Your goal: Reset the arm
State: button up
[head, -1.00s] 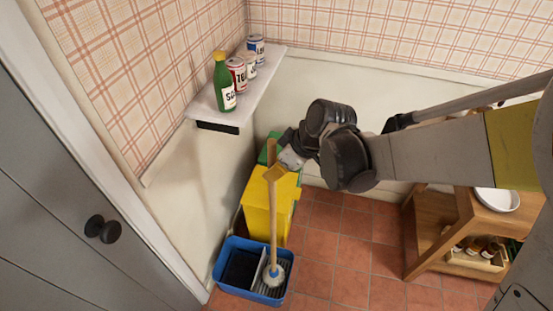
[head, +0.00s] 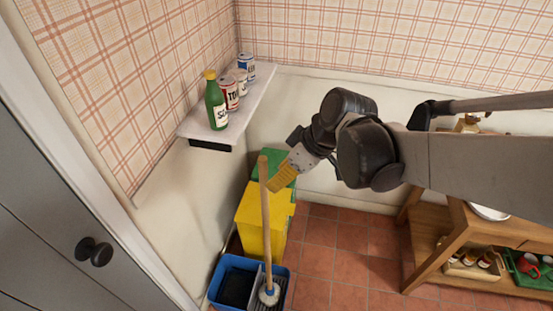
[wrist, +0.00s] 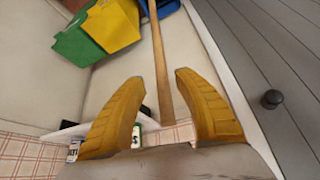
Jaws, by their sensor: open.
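My gripper (head: 283,178) is raised on my arm, in front of the wall and above the bins in the head view. Its two yellow fingers stand wide apart in the wrist view (wrist: 158,82), with nothing clasped. A wooden mop handle (head: 265,215) stands upright just left of the fingertips in the head view. In the wrist view the handle (wrist: 157,50) shows in the gap between the fingers; I cannot tell how far beyond them it is.
A blue bucket (head: 214,291) holds the mop head. Yellow (head: 262,240) and green (head: 270,165) bins stand behind it. A wall shelf (head: 262,85) carries a green bottle (head: 215,105) and several cans. A wooden cart (head: 440,250) stands right, a grey door (head: 60,230) left.

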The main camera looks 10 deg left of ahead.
jog(key=s+d+m+t+h, duration=0.1)
jog(key=s+d+m, duration=0.2)
jog(key=d, duration=0.5)
jog(key=s+d+r+m+t+h+b, duration=0.1)
jog(key=s+d+m, duration=0.3)
jog(key=d, duration=0.5)
jog(key=s+d+r+m+t+h, duration=0.1)
jog(key=s+d+m+t+h, duration=0.2)
jog(key=d+m, duration=0.4)
jog(key=shift+s+d+r+b, duration=0.15)
jog(key=shift+s+d+b, duration=0.2)
jog(key=shift+d, duration=0.4)
